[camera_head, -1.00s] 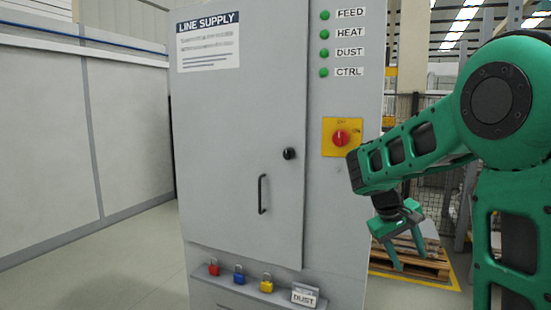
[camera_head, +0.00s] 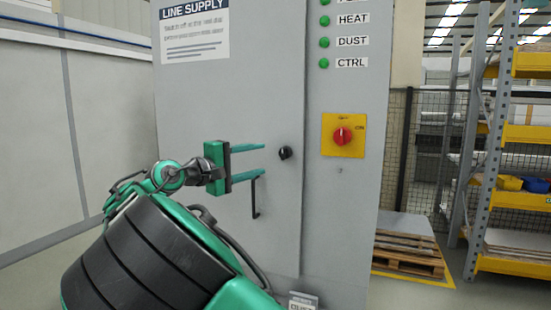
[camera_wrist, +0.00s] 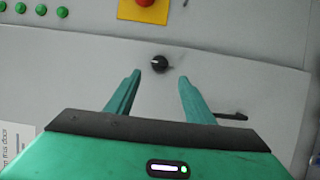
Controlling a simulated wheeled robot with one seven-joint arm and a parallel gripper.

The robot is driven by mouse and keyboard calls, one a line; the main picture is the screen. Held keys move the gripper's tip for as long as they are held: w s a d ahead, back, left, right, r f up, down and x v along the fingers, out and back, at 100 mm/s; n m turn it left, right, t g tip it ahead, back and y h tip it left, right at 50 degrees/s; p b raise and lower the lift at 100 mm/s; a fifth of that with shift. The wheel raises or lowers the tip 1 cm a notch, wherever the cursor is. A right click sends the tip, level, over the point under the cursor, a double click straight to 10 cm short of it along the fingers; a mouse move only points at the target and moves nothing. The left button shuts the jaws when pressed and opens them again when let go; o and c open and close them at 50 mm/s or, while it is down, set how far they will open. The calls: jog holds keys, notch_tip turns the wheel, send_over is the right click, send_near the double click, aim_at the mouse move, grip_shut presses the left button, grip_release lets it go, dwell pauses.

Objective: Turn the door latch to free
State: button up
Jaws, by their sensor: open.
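The door latch is a small round black knob (camera_head: 286,153) on the right side of the grey cabinet door (camera_head: 235,105). In the wrist view the knob (camera_wrist: 160,63) shows a short white mark and lies just beyond the fingertips, between their lines. My gripper (camera_head: 265,160) is open and empty, its two green fingers pointing right toward the knob, one above the other in the head view. The fingertips look apart from the knob. The gripper also shows in the wrist view (camera_wrist: 158,88). A black door handle (camera_head: 255,198) is below the fingers, partly hidden.
A red rotary switch (camera_head: 343,136) on a yellow plate is right of the door. Green lamps (camera_head: 324,42) are above it. My arm hides the lower left of the cabinet. A shelf rack (camera_head: 490,140) and a pallet (camera_head: 405,258) stand to the right.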

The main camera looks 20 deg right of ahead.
aim_at(282, 154)
jog(key=x, duration=1)
jog(key=shift+w, duration=0.15)
jog(key=c, duration=1)
